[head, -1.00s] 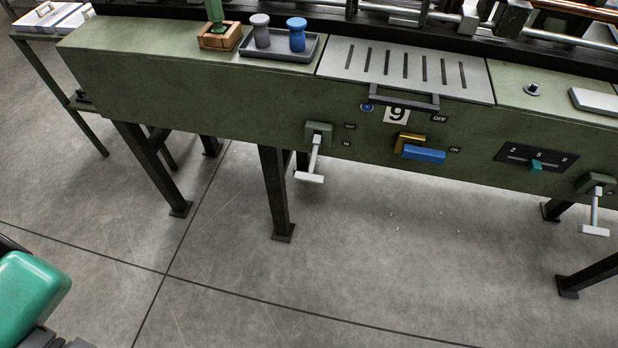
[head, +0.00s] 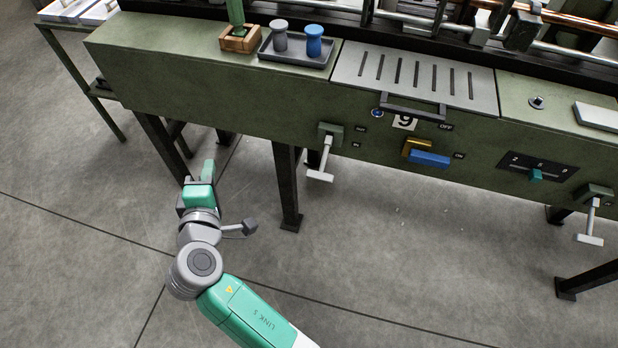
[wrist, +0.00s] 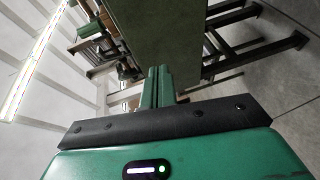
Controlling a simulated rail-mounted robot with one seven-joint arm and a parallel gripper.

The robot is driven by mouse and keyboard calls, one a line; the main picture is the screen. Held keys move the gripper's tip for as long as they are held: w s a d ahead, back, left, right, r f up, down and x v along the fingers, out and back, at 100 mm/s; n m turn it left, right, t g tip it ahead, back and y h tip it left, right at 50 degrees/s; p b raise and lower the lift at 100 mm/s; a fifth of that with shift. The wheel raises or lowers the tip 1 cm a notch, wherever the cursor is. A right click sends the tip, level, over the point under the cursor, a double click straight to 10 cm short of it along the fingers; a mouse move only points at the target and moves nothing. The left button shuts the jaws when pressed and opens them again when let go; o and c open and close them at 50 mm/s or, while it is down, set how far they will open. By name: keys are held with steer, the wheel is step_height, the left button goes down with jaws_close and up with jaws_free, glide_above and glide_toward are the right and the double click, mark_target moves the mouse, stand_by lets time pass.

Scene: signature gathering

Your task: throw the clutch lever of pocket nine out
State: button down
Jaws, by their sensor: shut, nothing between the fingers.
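The clutch lever (head: 322,165) of pocket nine is a pale T-handled lever on a green block on the machine's front. It hangs down, its crossbar below the panel edge. Small OUT and IN labels sit to its right, OUT above IN. My gripper (head: 208,168) is left of the lever, in front of the machine's legs and apart from the lever. Its fingers are together and empty. In the wrist view the shut green fingers (wrist: 157,88) point toward the machine's side; the lever cannot be made out there.
A gold and blue rocker (head: 428,158) with ON and OFF labels is right of the lever. A second T-lever (head: 591,225) and a slider panel (head: 536,170) are further right. A dark leg (head: 286,185) stands between my gripper and the lever. The floor in front is open.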

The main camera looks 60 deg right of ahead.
mark_target(325, 156)
steer(key=s+d+f+n+g+h+p, duration=0.2)
steer(key=s+d+f+n, duration=0.1)
steer(key=s+f+n, duration=0.4)
steer(key=s+d+f+n+g+h+p, duration=0.1)
steer(key=s+d+f+n+g+h, duration=0.2)
steer(key=s+f+n, duration=0.4)
steer(key=s+d+f, duration=0.1)
steer(key=s+f, duration=0.3)
steer(key=f, duration=0.2)
steer(key=shift+d+f+n+p, duration=0.25)
steer(key=shift+f+n+p, duration=0.05)
steer(key=shift+p, duration=0.05)
steer(key=f+b+x, duration=0.1)
steer(key=b+x, duration=0.3)
steer(key=x, duration=0.6)
steer(key=r+p, duration=0.1)
steer(key=r, duration=0.1)
steer(key=a+r, duration=0.1)
steer(key=r, duration=0.1)
steer(key=shift+s+a+r+p, duration=0.25)
steer(key=shift+r+p, duration=0.1)
steer(key=shift+a, duration=0.1)
